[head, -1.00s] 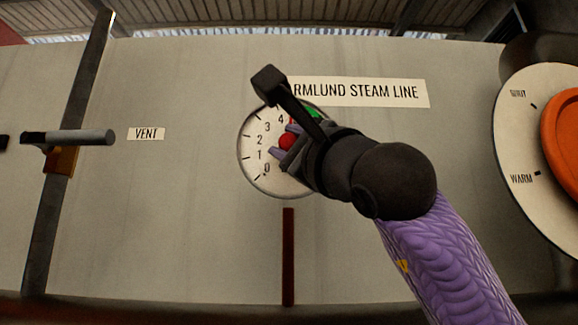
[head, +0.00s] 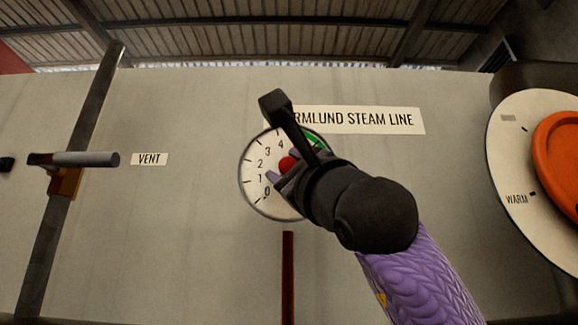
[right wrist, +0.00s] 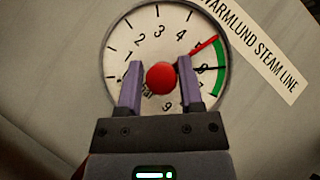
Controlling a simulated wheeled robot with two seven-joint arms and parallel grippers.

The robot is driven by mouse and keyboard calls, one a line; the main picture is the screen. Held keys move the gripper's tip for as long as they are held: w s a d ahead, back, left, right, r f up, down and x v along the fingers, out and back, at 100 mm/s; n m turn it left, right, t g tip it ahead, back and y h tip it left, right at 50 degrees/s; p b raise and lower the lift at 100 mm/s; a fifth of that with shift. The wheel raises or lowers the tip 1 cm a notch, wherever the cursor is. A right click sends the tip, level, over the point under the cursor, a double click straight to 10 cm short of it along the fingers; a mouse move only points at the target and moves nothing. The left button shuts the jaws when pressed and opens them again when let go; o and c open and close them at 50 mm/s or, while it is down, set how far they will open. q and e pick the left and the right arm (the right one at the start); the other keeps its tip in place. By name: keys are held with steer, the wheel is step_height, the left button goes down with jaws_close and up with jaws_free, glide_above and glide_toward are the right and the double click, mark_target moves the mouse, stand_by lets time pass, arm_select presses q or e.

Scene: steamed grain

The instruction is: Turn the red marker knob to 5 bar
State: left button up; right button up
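The round white gauge (head: 255,190) is on the grey panel, and it fills the top of the right wrist view (right wrist: 120,85). Its red knob (head: 287,164) is at the centre, also in the right wrist view (right wrist: 161,78). The red marker (right wrist: 205,45) points past the 4, at the start of the green arc (right wrist: 220,72); the numeral there is not readable. My right gripper (right wrist: 161,62) has one purple finger on each side of the knob, with narrow gaps showing. In the head view this gripper (head: 284,166) covers the gauge's lower right. My left gripper is out of view.
A name plate (head: 370,119) is above right of the gauge. A VENT label (head: 149,159) and a grey lever (head: 85,159) are at the left. A large orange wheel (head: 560,150) is at the right edge. A dark red vertical bar (head: 288,275) is below the gauge.

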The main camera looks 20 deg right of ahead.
steer(key=shift+o, duration=1.2)
steer(key=shift+s+f, duration=0.2)
steer(key=shift+s, duration=0.05)
steer(key=b+v, duration=0.5)
steer(key=v, duration=0.4)
steer(key=shift+b, duration=0.35)
steer(key=shift+s+d+f, duration=0.1)
